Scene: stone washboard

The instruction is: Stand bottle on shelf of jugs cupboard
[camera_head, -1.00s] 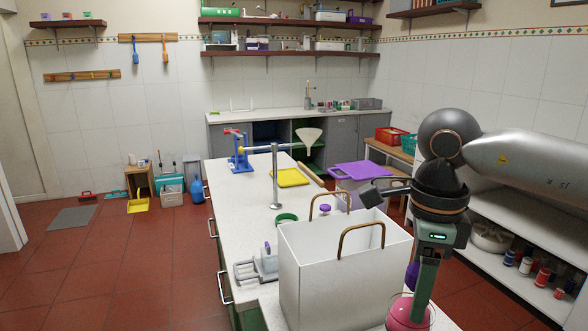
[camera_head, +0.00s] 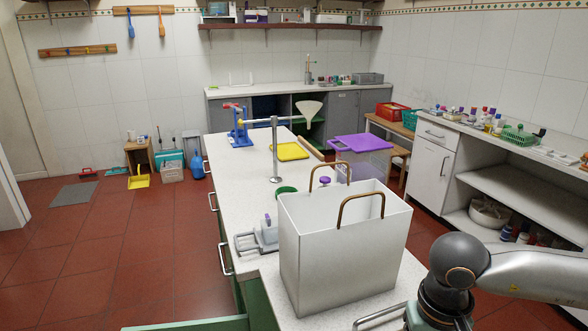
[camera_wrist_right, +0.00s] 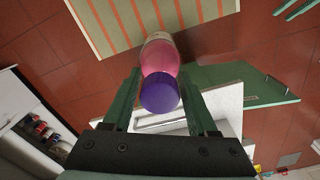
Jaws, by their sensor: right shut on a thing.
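In the right wrist view a pink bottle (camera_wrist_right: 163,56) with a purple cap (camera_wrist_right: 160,92) sits between the two green fingers of my right gripper (camera_wrist_right: 162,73). The gripper is shut on it, and the cap faces the camera. In the head view my right arm reaches down at the lower right; its gripper and the bottle are out of frame. My left gripper is in neither view. A green panel (camera_wrist_right: 245,85) stands out beside the white counter in the wrist view. I cannot tell which unit is the jugs cupboard.
A white bag (camera_head: 340,255) with brown handles stands on the near end of the island counter (camera_head: 232,190). A green edge (camera_head: 190,324) shows at its lower left. A side unit (camera_head: 500,160) with open shelves stands at the right. A striped mat (camera_wrist_right: 110,22) lies on the floor.

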